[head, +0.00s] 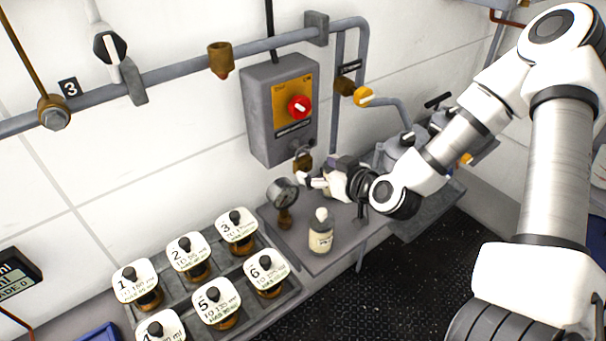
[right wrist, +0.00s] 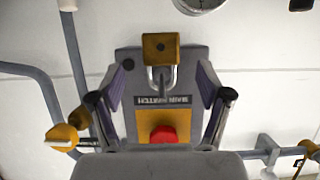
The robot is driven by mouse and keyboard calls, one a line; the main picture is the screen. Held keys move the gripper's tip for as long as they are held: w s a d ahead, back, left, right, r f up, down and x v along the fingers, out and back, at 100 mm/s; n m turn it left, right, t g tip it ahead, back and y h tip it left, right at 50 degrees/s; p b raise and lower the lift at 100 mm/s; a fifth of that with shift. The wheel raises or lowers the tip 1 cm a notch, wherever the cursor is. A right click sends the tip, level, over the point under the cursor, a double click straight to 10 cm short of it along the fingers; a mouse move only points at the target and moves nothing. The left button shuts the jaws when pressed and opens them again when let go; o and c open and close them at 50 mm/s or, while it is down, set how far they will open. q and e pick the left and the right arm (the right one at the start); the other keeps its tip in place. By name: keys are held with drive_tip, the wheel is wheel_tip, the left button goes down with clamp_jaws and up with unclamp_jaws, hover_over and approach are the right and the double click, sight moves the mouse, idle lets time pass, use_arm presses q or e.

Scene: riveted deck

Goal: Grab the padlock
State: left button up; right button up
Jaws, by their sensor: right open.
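The brass padlock (head: 304,162) hangs by its shackle at the bottom of the grey switch box (head: 281,110) on the wall. In the right wrist view, which looks upside down, the padlock (right wrist: 160,48) and its silver shackle show in full near the top centre. My right gripper (head: 312,180) is just below and beside the padlock in the head view. In the right wrist view its two fingers (right wrist: 163,88) are spread, one on each side, with the padlock beyond and between them, apparently not touched. My left gripper is not in view.
A red knob (head: 299,107) sticks out of the box. Pipes run along the wall, with a yellow valve handle (head: 364,97) to the right. Several numbered jars fill a rack at lower left.

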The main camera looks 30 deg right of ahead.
sight(305, 165)
drive_tip(key=shift+w+f, duration=0.3)
drive_tip(key=shift+w, duration=0.15)
drive_tip(key=shift+p+x, duration=0.3)
drive_tip(key=shift+x, duration=2.45)
drive_tip(key=shift+a+r, duration=0.1)
drive_tip(key=shift+a, duration=0.05)
drive_tip(key=c, duration=1.3)
